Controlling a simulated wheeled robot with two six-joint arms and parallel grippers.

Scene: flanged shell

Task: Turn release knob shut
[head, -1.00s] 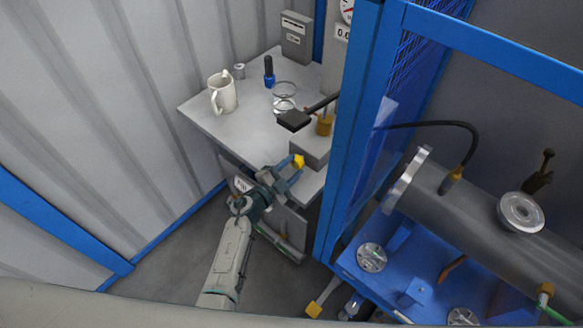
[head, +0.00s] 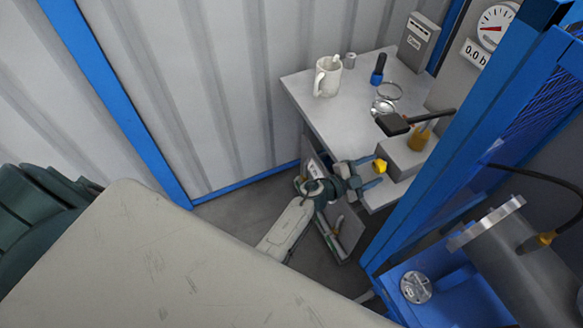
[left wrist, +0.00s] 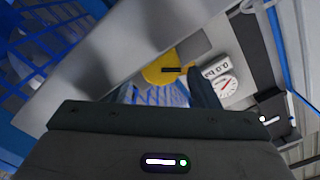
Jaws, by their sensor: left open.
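The yellow release knob (head: 380,166) is on the front of the grey pump block, below the pump's black handle (head: 393,124). My left gripper (head: 377,171) is open, with its blue fingertips close to the knob, one above and one below it in the head view. I cannot tell if they touch it. In the left wrist view the yellow knob (left wrist: 160,70) shows beyond the gripper body, partly covered, with a dark finger (left wrist: 203,88) just right of it. My right gripper is not in view.
A pressure gauge (head: 494,27) stands behind. A blue frame post (head: 449,148) rises right of the pump. A steel cylinder (head: 530,254) lies beyond it.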

